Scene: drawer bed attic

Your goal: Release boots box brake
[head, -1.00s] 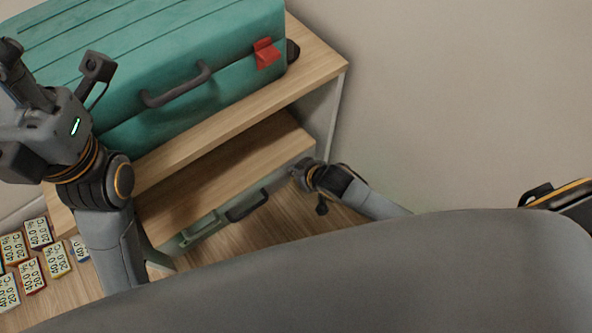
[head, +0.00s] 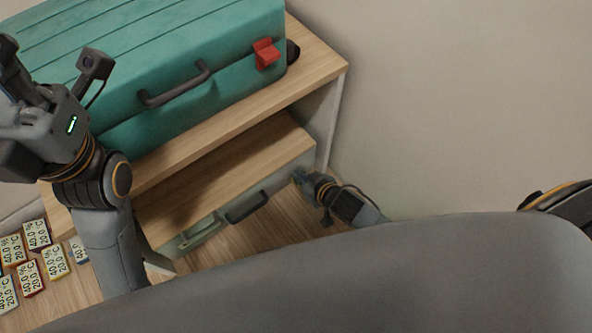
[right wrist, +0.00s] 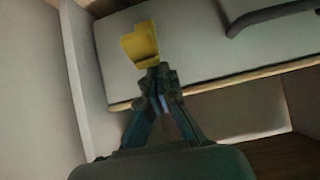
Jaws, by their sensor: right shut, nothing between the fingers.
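The box (head: 290,170) in the lower part of the wooden shelf unit has a pale green front with a dark handle (head: 247,206) and a wooden top. In the right wrist view a yellow tab (right wrist: 141,44), probably the brake, stands against the pale front (right wrist: 180,50). My right gripper (right wrist: 157,76) is shut and empty, its fingertips right by the tab's end; I cannot tell if they touch. In the head view the right gripper (head: 301,177) is at the box front's right end and hides the tab. My left gripper (head: 12,75) is at the upper left, partly cut off; its fingers are unclear.
A teal suitcase (head: 170,65) with a red clip (head: 265,53) lies on the upper shelf board (head: 318,68). Several small label displays (head: 32,278) lie at the lower left. A plain wall (head: 460,110) is on the right. Wooden floor (head: 275,222) shows before the box.

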